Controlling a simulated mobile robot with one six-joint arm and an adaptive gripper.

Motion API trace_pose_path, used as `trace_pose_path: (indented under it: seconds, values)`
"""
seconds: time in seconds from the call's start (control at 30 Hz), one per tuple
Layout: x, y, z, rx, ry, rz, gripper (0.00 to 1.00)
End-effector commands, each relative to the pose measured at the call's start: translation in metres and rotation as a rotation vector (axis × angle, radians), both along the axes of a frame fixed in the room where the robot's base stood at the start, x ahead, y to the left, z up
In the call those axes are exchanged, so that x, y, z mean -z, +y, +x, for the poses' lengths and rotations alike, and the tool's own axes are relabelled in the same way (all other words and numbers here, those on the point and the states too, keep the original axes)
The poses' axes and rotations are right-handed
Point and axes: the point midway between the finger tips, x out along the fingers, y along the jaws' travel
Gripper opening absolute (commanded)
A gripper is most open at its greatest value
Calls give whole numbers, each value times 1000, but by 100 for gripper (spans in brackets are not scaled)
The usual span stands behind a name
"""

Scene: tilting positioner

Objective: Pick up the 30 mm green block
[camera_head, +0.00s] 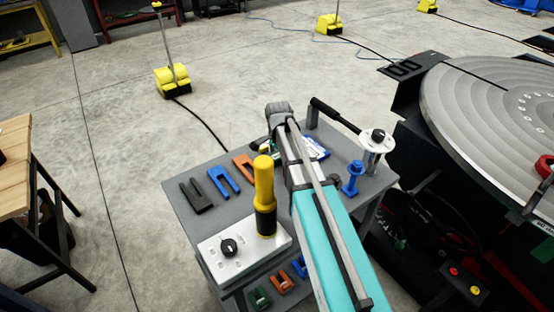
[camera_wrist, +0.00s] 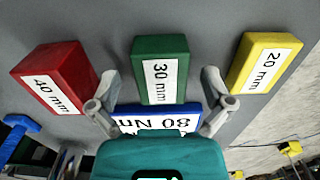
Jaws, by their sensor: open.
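The green block (camera_wrist: 147,88), labelled 30 mm, stands in the middle of the wrist view on a grey surface. My gripper (camera_wrist: 159,78) is open, with one finger to the left of the green block and one to the right. Gaps show between both fingers and the block, and nothing is held. In the head view my arm covers this spot, and I cannot make out the green block or the fingers there.
A red 40 mm block (camera_wrist: 52,72) stands left and a yellow 20 mm block (camera_wrist: 262,64) right. A blue "80 Nm" item (camera_wrist: 150,109) lies close to the green block. The grey cart (camera_head: 187,177) also carries a yellow-black tool (camera_head: 264,190) and blue stand (camera_head: 352,178).

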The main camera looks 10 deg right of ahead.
Motion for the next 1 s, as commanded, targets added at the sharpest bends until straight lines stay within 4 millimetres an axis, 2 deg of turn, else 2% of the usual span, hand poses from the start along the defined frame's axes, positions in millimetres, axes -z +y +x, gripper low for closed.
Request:
trace_pose_path:
  seconds: [0.03, 0.07, 0.57, 1.0]
  values:
    - [0, 0, 0, 0, 0, 0, 98]
    - [0, 0, 0, 0, 0, 0, 93]
    - [0, -1, -1, 1, 1, 0, 0]
    - [-3, -1, -1, 1, 2, -1, 0]
